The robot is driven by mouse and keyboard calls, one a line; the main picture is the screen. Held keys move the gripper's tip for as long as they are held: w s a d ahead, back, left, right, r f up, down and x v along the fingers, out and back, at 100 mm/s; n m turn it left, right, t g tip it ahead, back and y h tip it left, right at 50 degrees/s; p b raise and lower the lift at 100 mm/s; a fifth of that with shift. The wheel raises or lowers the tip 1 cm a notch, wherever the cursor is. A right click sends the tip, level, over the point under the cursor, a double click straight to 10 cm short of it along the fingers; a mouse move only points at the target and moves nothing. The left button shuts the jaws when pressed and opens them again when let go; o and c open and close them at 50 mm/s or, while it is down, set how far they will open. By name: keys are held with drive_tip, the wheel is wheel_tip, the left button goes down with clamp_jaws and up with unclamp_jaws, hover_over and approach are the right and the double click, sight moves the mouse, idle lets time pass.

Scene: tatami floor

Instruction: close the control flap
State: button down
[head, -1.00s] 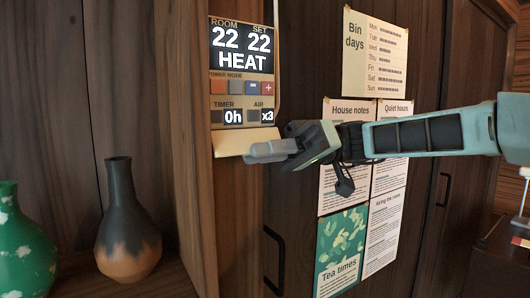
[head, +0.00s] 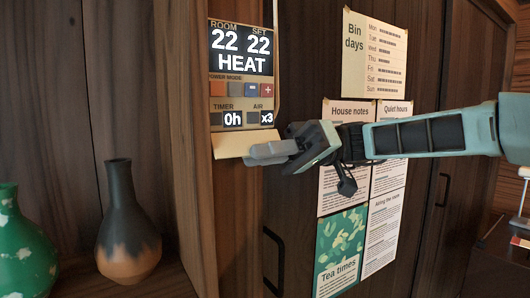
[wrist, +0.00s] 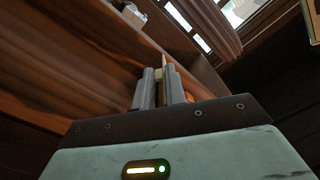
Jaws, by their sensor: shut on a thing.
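The control panel (head: 242,75) is on the wooden post, with its screen reading 22, 22 and HEAT above several buttons. Its cream control flap (head: 232,144) is hinged down at the panel's lower edge and stands open, leaving the buttons uncovered. My gripper (head: 262,152) reaches in from the right at the flap's right end. In the wrist view my gripper (wrist: 163,88) has its two fingers close together, shut on the thin pale edge of the flap (wrist: 159,74).
A green vase (head: 22,245) and a dark, brown-based vase (head: 130,235) stand on the shelf at the left. Paper notices, including the bin days sheet (head: 373,55), hang on the dark doors behind my arm. A black door handle (head: 274,258) is below my gripper.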

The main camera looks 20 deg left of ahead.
sight(268, 109)
drive_tip(key=r+m+p, duration=0.1)
drive_tip(key=m+p, duration=0.1)
drive_tip(key=m, duration=0.1)
drive_tip(key=s+d+m+p, duration=0.1)
drive_tip(key=m+p, duration=0.2)
drive_tip(key=r+m+p, duration=0.1)
drive_tip(key=m+p, duration=0.2)
drive_tip(key=shift+s+d+r, duration=0.2)
drive_tip(key=shift+d+r, duration=0.1)
drive_tip(key=shift+r, duration=0.05)
wheel_tip(268, 109, up, 3)
drive_tip(key=m+p, duration=0.7)
drive_tip(key=p, duration=0.3)
drive_tip(key=shift+f, duration=0.2)
drive_tip(key=m+p, duration=0.3)
drive_tip(key=shift+a+r, duration=0.1)
drive_tip(key=shift+r, duration=0.3)
drive_tip(key=m+p, duration=0.3)
drive_tip(key=p, duration=0.1)
drive_tip(key=shift+w+a+r, duration=0.25)
drive_tip(key=shift+r, duration=0.05)
drive_tip(key=shift+w+a+m+p, duration=0.15)
drive_tip(key=shift+m+p, duration=0.65)
drive_tip(key=shift+m, duration=0.2)
